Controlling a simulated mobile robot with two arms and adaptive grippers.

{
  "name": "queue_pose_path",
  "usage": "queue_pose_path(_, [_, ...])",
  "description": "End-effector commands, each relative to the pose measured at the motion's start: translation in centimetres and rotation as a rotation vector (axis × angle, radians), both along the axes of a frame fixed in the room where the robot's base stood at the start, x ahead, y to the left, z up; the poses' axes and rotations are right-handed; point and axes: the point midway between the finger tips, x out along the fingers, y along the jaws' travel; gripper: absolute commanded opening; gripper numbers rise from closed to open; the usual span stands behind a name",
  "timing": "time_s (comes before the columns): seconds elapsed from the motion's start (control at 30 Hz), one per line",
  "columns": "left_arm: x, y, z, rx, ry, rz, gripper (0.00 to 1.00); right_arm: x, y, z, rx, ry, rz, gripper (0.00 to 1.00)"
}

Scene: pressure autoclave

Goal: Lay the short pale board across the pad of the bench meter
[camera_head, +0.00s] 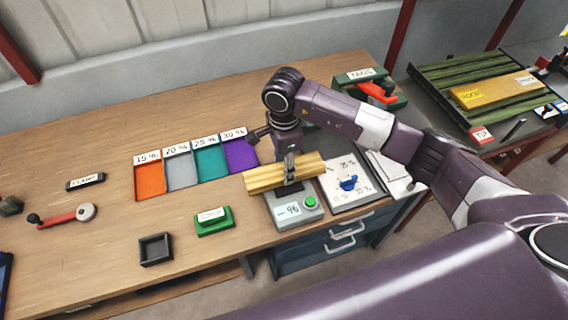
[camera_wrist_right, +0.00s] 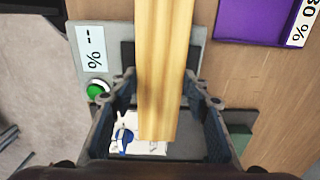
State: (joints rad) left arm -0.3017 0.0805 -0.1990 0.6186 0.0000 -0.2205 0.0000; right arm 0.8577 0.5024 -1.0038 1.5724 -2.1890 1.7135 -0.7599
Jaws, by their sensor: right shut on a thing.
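The short pale board (camera_head: 259,180) is held crosswise in my right gripper (camera_head: 290,175), over the back part of the bench meter (camera_head: 284,216). In the right wrist view the board (camera_wrist_right: 165,60) runs between the two fingers of the gripper (camera_wrist_right: 160,85). The meter (camera_wrist_right: 90,20) lies beneath it, with a dark pad area showing on both sides of the board. The meter has a green button and a "-- %" label. I cannot tell whether the board touches the pad. My left gripper is not in view.
Orange, grey, teal and purple trays (camera_head: 150,181) with percent labels stand left of the meter. A white dial card (camera_head: 347,185) lies right of it. A green block (camera_head: 214,221) and a dark square tray (camera_head: 155,249) sit front left. A side table (camera_head: 440,75) carries green boards.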

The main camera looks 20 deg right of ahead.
Motion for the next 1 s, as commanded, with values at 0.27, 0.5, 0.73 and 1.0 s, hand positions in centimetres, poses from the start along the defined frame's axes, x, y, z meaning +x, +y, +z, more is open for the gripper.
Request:
queue_pose_path(0.27, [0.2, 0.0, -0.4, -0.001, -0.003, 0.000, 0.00, 0.0, 0.0, -0.3, 0.001, 0.000, 0.000, 0.45])
queue_pose_path(0.5, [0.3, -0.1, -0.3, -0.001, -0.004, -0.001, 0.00, 0.0, 0.0, -0.2, 0.001, 0.000, 0.000, 0.60])
queue_pose_path(0.73, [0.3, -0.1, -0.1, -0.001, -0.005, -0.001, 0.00, 0.0, 0.0, 0.0, 0.001, 0.000, 0.000, 0.60])
queue_pose_path(1.0, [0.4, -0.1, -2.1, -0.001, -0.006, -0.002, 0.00, 0.2, 0.0, 3.8, 0.000, -0.008, 0.001, 0.60])
